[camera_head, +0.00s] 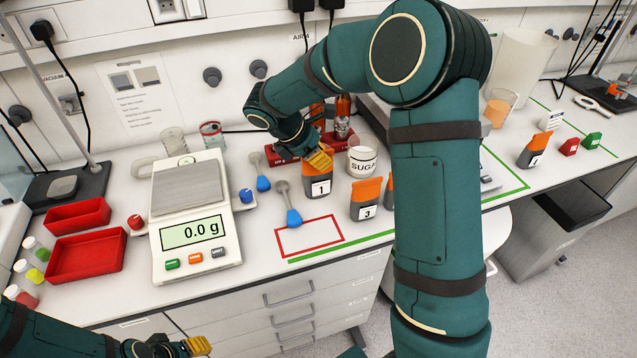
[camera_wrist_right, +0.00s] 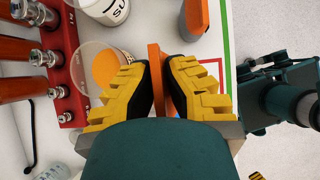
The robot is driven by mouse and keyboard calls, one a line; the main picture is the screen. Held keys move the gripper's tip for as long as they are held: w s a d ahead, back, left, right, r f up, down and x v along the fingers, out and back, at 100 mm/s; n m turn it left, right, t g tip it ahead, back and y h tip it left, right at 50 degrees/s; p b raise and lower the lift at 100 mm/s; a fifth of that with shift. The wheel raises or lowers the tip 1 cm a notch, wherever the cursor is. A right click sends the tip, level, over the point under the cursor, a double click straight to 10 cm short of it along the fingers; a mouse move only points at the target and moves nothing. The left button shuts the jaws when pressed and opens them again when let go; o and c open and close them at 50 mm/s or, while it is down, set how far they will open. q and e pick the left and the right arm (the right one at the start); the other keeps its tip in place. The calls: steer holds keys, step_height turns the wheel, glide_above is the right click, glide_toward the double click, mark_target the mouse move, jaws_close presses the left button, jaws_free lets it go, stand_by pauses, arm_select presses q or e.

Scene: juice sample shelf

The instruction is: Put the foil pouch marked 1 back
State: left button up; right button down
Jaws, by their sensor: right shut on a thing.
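The grey foil pouch marked 1 (camera_head: 317,188), with an orange top, is upright under my right gripper (camera_head: 320,157). The yellow fingers of that gripper are shut on its orange top (camera_wrist_right: 156,72), which also shows between the fingers (camera_wrist_right: 155,88) in the right wrist view. I cannot tell whether the pouch's base touches the counter. A pouch marked 3 (camera_head: 365,203) stands to its right, beside another orange-topped pouch mostly hidden by my right arm. My left gripper (camera_head: 198,346) is at the bottom left; its opening is unclear.
A red outline (camera_head: 281,245) lies on the counter in front, with a blue-handled scoop (camera_head: 293,217) at its back edge. A sugar cup (camera_head: 361,160) and a red bottle rack (camera_wrist_right: 73,72) are close behind. A scale (camera_head: 195,240) stands left. Another pouch (camera_head: 535,152) stands far right.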

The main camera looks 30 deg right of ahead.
mark_target(321, 177)
step_height(321, 177, down, 7)
steer(key=shift+w+r+b, duration=0.15)
steer(key=shift+r+b, duration=0.05)
steer(key=shift+b, duration=0.15)
steer(key=c, duration=1.1)
jaws_free()
steer(key=shift+c, duration=0.2)
steer(key=p+v, duration=0.1)
steer(key=v, duration=1.1)
